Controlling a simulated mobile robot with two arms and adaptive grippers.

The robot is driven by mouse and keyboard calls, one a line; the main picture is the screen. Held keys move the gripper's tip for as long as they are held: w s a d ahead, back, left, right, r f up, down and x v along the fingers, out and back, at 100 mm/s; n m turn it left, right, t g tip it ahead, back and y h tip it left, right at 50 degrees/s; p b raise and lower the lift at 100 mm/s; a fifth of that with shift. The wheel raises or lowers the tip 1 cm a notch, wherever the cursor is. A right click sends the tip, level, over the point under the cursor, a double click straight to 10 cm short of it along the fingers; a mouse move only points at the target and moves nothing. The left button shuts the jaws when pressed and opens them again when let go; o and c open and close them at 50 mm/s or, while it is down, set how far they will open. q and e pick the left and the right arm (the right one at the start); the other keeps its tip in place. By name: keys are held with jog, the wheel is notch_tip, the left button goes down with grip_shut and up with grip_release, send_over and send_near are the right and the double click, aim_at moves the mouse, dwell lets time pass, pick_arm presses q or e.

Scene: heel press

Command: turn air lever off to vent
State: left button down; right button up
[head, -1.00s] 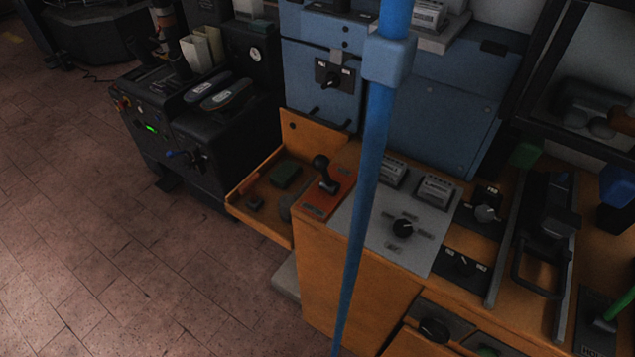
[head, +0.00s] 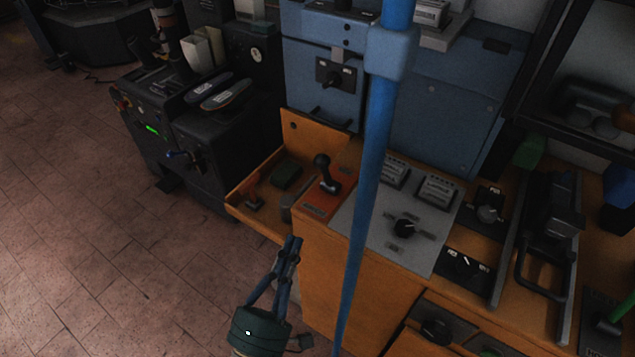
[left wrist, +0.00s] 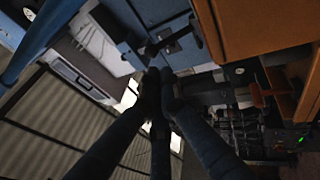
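A small blue-handled lever (head: 178,155) sits on the front of the black press (head: 215,165), at left in the head view. It looks like the air lever, but no label is readable. My left gripper (head: 291,242) is at the lower middle, in front of the orange bench, right of and nearer than the lever, well apart from it. Its fingers meet at the tips with nothing seen between them. In the left wrist view the fingertips (left wrist: 158,78) are also together. I cannot make out the lever there. My right gripper is not in view.
A blue pole (head: 368,170) stands in front of the bench. A black-knobbed lever (head: 324,172) stands on an orange-red plate by the bench tray (head: 262,222). Two insoles or shoe shapes lie on the press top. The floor (head: 90,240) at left is clear.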

aim_at(323, 171)
pick_arm(q)
jog(key=p+x, duration=0.4)
jog(key=x, duration=0.9)
jog(key=shift+w, duration=0.1)
jog(key=shift+w+d, duration=0.15)
jog(key=shift+w, duration=0.25)
jog(key=shift+r, duration=0.1)
